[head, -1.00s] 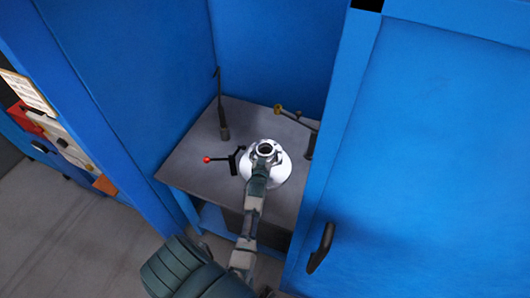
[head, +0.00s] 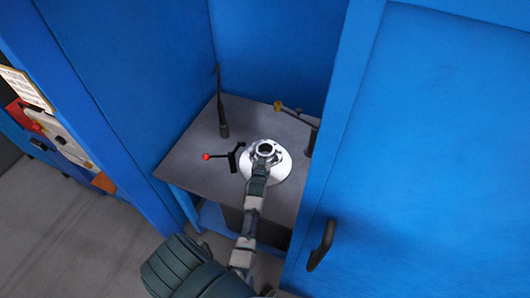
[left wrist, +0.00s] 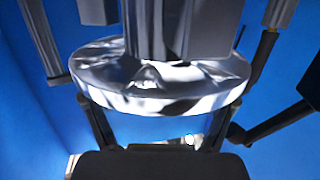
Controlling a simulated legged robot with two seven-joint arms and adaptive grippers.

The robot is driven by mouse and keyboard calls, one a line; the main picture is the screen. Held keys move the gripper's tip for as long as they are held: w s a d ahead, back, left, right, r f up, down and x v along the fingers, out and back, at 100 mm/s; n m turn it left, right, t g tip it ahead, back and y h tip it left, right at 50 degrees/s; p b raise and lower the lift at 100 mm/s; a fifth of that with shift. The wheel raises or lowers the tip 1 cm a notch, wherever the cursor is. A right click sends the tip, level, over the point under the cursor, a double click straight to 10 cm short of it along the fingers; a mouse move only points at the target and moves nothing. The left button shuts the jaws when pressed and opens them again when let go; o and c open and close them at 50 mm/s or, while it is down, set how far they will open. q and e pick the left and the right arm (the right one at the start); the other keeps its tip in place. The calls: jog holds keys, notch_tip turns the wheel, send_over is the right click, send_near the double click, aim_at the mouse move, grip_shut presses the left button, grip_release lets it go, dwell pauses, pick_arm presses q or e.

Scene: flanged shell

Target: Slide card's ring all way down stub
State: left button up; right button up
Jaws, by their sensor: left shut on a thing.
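My left gripper (head: 263,158) is at the shiny flanged shell (head: 280,172) on the grey table and is shut on it. In the left wrist view, the two fingers (left wrist: 157,130) reach up to the shell's bright round flange (left wrist: 150,96). The exact contact is partly hidden. A pale printed card (head: 26,88) is at the left edge, with red, white and orange pieces below it. I cannot make out a ring or a stub on it. My right gripper is not in view.
The grey table (head: 190,140) stands inside a blue booth. A red-knobbed lever (head: 208,156), a dark upright post (head: 223,130) and an arm with a brass-coloured end (head: 280,106) surround the shell. A blue door with a dark handle (head: 320,246) is at right.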

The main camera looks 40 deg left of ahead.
pick_arm(q)
jog(key=shift+f+b, duration=0.45)
jog(key=shift+f, duration=0.05)
jog(key=o, duration=1.7)
jog(key=shift+c, duration=0.2)
jog(key=shift+s+d+f, duration=0.1)
jog(key=shift+d+f, duration=0.05)
jog(key=shift+f, duration=0.2)
jog(key=v, duration=1.2)
jog(key=shift+r, duration=0.2)
